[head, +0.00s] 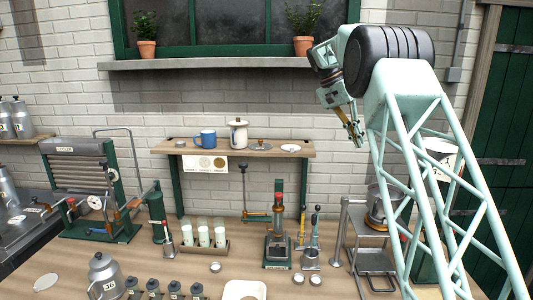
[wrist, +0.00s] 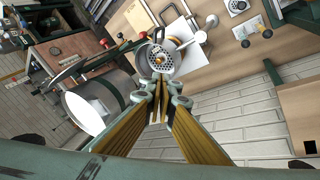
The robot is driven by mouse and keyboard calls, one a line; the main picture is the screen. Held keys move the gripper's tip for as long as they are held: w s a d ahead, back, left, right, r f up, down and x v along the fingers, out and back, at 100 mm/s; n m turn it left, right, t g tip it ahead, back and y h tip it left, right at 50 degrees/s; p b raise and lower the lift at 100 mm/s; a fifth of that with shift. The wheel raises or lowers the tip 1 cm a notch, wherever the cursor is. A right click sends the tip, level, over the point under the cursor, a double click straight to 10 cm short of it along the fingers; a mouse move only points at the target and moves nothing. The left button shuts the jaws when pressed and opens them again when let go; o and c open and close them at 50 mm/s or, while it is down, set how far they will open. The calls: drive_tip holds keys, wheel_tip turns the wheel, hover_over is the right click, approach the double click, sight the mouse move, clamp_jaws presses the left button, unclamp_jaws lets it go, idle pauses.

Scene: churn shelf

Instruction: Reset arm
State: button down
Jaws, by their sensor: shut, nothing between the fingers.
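My arm is raised and folded at the right side of the head view, in front of the brick wall. My gripper (head: 356,133) hangs from it, pointing down and slightly to the right, above the table and to the right of the small wall shelf. In the wrist view my gripper (wrist: 162,92) shows its two yellow-sided fingers brought together at the tips. It is shut and empty, and touches nothing that I can see.
The table below carries a rack of white-filled glasses (head: 204,236), a press (head: 278,235) and a milk can (head: 105,277). A window sill (head: 200,64) with potted plants is above.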

drive_tip(key=s+a+r+n+t+y+b, duration=0.1)
drive_tip(key=s+a+r+n+b, duration=0.1)
drive_tip(key=s, duration=0.9)
drive_tip(key=s+a+r+n+t+y+b, duration=0.1)
drive_tip(key=s+a+r, duration=0.15)
drive_tip(key=s, duration=0.85)
drive_tip(key=s+a+r+n+y+b, duration=0.1)
drive_tip(key=s+a+r+n+b, duration=0.15)
drive_tip(key=s, duration=0.85)
drive_tip(key=s+a+f+n+t+y+b, duration=0.1)
drive_tip(key=s+f, duration=0.5)
drive_tip(key=s, duration=0.6)
drive_tip(key=s+a+f+n+t+b, duration=0.1)
drive_tip(key=s+a+f, duration=0.2)
drive_tip(key=s, duration=0.9)
drive_tip(key=s+a+f+n+y+b, duration=0.1)
drive_tip(key=s+a+f, duration=0.1)
drive_tip(key=s+f, duration=0.7)
drive_tip(key=shift+s+t+y, duration=0.3)
drive_tip(key=shift+s+t, duration=0.1)
drive_tip(key=shift+s, duration=1.1)
drive_tip(key=shift+n, duration=0.25)
